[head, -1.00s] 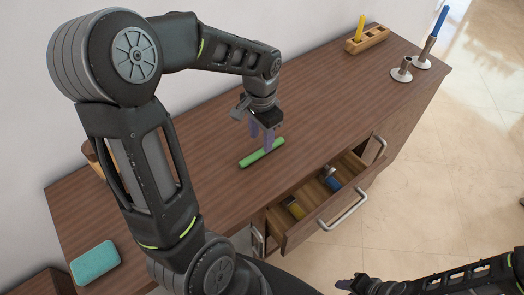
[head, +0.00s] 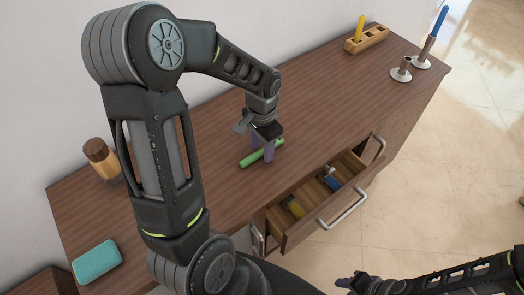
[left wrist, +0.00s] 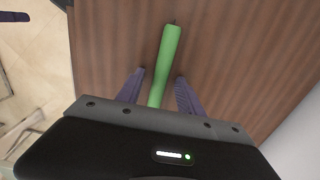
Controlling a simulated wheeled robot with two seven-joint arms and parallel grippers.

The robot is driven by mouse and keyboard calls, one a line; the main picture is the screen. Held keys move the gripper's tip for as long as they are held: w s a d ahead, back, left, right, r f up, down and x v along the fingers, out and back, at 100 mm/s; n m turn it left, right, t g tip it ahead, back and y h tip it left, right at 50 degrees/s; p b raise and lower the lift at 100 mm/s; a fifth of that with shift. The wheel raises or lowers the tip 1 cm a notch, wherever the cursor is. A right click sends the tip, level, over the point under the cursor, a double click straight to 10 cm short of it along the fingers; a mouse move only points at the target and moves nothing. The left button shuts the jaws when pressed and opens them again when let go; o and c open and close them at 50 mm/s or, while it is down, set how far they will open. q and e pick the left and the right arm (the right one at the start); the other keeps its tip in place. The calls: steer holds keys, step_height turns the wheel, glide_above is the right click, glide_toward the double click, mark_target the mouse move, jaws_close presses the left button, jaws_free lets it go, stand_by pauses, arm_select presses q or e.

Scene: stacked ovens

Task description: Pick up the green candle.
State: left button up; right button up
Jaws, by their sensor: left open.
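The green candle (head: 250,159) lies flat on the brown wooden cabinet top (head: 200,125), behind the open drawer. In the left wrist view the candle (left wrist: 168,55) runs between the two purple fingers, with its wick end pointing away from me. My left gripper (head: 262,154) is open and down at the candle, one finger on each side. The left wrist view also shows the left gripper (left wrist: 160,92) with gaps between candle and fingers. My right gripper (head: 352,284) is at the bottom of the head view, away from the cabinet; its jaws are unclear.
An open drawer (head: 310,222) holds a yellow and a blue item. A wooden block with a yellow candle (head: 366,40) and two metal holders (head: 422,62), one with a blue candle (head: 440,20), stand at the far right. A teal box (head: 96,262) and a wooden bottle (head: 102,160) are at left.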

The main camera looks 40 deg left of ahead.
arm_select(q)
jaws_close()
stand_by(1.0)
